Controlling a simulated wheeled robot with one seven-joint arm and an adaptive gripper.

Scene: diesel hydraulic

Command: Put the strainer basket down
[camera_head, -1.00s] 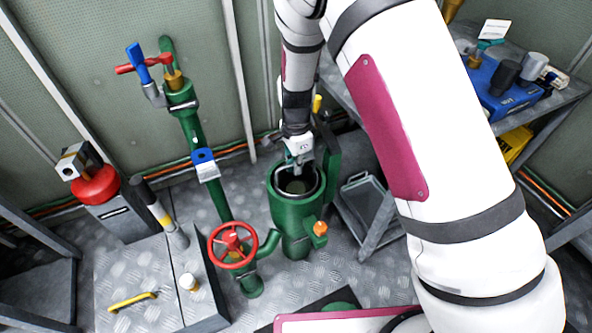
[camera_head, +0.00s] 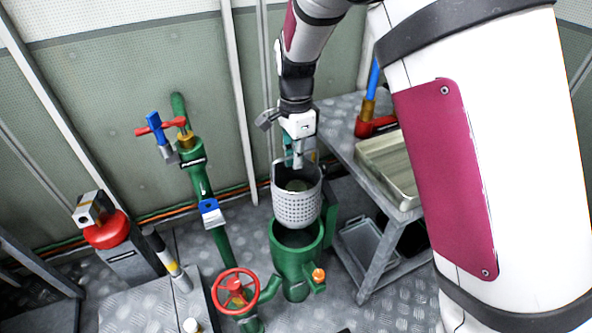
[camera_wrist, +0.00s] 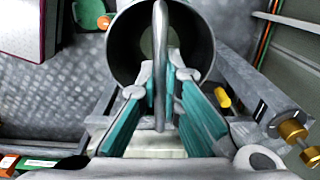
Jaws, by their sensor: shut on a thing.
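The strainer basket (camera_head: 297,209) is a light grey perforated cup, held roughly upright above the open green strainer housing (camera_head: 290,262). Its lower part is at or just over the housing's mouth; the exact gap is hard to judge. My gripper (camera_head: 296,158) is above the basket, shut on its handle. In the wrist view my gripper (camera_wrist: 163,80) has its teal-lined fingers on both sides of the thin grey handle (camera_wrist: 160,50). Behind the handle, the dark inside of the basket (camera_wrist: 120,45) shows. Something pale lies inside the basket.
A metal bench (camera_head: 345,135) at the right carries a shallow tray (camera_head: 390,165) and a red-based tool. A grey tray (camera_head: 365,243) sits on its lower shelf. Left of the housing stand a green pipe (camera_head: 196,175) and a red handwheel (camera_head: 236,292).

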